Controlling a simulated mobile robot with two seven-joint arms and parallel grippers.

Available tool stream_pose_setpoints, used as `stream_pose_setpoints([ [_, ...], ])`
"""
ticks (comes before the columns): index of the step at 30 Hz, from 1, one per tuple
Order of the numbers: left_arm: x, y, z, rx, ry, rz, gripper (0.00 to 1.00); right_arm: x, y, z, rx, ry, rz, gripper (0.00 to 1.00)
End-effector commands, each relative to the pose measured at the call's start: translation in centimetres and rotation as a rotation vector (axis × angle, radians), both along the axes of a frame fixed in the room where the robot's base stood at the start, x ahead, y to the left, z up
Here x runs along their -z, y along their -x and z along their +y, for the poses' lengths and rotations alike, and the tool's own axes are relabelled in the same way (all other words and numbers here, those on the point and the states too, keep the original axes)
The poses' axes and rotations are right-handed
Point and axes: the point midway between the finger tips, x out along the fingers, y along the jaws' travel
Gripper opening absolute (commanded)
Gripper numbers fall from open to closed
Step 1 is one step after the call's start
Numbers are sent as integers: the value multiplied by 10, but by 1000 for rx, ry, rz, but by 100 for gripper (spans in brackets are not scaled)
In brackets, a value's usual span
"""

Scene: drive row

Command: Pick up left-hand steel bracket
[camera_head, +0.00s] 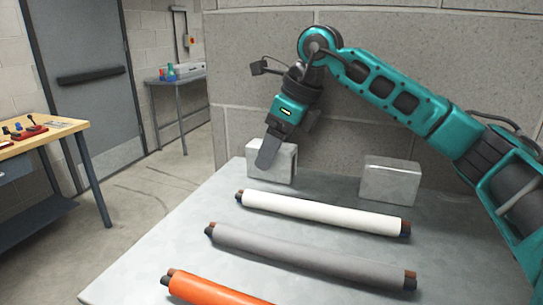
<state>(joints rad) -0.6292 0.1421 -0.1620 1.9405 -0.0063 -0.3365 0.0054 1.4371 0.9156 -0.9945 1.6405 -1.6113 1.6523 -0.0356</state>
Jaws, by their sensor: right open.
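Two steel brackets stand near the back of the grey table. The left-hand steel bracket (286,164) is a pale metal block, partly hidden behind my right gripper. The other steel bracket (391,181) stands to its right, in full view. My right gripper (267,160) points down at the left-hand bracket, with a finger in front of its left side. The jaws are open; whether a finger touches the bracket I cannot tell. The left gripper is not in view.
On the table (165,248), a white roller (320,212), a grey roller (310,256) and an orange roller (210,290) lie in front of the brackets. A block wall (250,80) rises close behind. A wooden workbench (40,135) stands at left, with open floor between.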

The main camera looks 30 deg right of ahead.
Motion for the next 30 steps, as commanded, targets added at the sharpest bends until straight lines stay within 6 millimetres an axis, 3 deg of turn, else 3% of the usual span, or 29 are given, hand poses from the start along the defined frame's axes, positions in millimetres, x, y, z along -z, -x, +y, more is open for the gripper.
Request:
stream_pose_setpoints([
  [4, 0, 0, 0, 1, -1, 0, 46, 13, -4, 4, -1, 0, 0, 74],
  [11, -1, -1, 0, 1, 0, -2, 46, 14, -4, 5, -1, 0, -1, 74],
  [30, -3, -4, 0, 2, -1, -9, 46, 14, -4, 4, -1, 0, -1, 14],
])
